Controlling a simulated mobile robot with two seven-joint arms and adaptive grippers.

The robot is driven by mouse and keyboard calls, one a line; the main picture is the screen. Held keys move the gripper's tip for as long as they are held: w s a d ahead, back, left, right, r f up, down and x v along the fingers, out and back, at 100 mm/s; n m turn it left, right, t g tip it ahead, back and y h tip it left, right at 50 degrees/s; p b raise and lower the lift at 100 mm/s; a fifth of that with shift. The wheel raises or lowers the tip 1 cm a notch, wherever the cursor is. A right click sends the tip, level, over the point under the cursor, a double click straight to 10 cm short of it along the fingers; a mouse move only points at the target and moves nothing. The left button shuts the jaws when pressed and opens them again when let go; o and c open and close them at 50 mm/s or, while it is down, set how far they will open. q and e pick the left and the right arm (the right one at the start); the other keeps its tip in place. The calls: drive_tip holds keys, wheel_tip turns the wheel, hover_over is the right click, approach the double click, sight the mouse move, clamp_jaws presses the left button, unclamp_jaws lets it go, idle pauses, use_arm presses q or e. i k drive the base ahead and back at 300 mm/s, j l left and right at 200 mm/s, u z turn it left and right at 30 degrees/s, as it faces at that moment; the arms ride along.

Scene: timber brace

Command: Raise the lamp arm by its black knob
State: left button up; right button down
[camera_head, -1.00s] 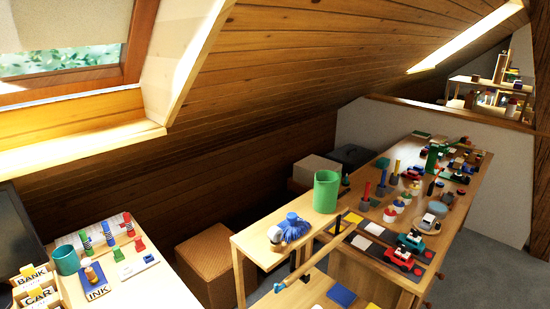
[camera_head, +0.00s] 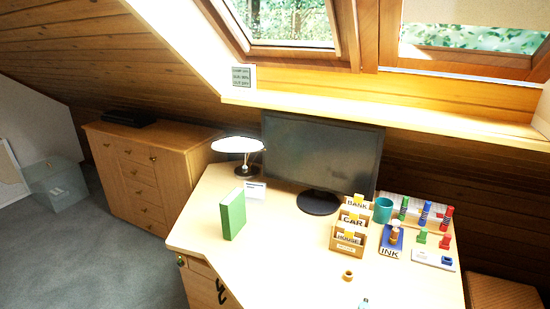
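The desk lamp (camera_head: 237,145) stands at the back left of the desk, left of the monitor. It has a wide, whitish dome shade. Below the shade are a thin stem and a dark round base (camera_head: 247,171) resting on the desk. The shade sits low, not far above the desk top. A black knob cannot be made out at this size. Neither of my grippers shows in the head view.
The desk (camera_head: 285,255) is mostly clear at its front. A green book (camera_head: 232,215) stands upright before the lamp, with a small white card (camera_head: 255,189) behind it. The monitor (camera_head: 322,152) is close on the lamp's right. A wooden cabinet (camera_head: 150,170) stands at left.

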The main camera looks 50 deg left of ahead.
sight(245, 170)
drive_tip(key=u, duration=1.65)
drive_tip(key=j+u, duration=0.3)
drive_tip(key=j, duration=0.25)
